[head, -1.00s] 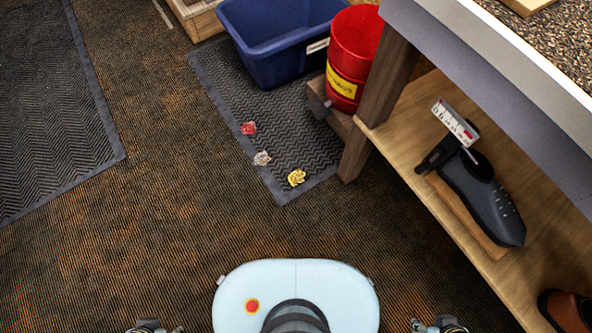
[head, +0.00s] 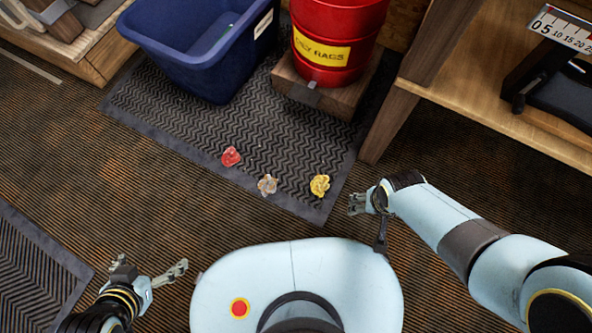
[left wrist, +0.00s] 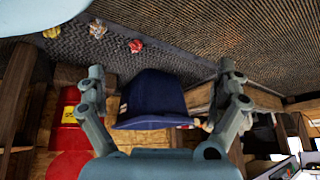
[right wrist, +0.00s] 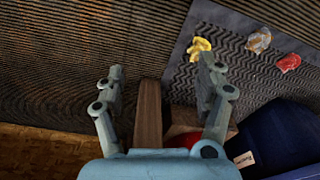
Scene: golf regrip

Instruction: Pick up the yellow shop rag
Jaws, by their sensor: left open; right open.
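The yellow shop rag (head: 320,186) lies crumpled on the near right part of the dark floor mat (head: 215,135). It also shows in the right wrist view (right wrist: 199,47), beyond the right fingertip, and at the top left of the left wrist view (left wrist: 97,29). My right gripper (head: 356,203) is open and empty, just right of the rag and apart from it in the head view. My left gripper (head: 152,268) is open and empty, well to the left of the rag and nearer my base.
A grey rag (head: 267,185) and a red rag (head: 231,156) lie left of the yellow one. A blue bin (head: 185,60) and a red rag can (head: 325,50) on a wooden block stand behind. A bench leg (head: 390,120) rises to the right. Carpet is clear left.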

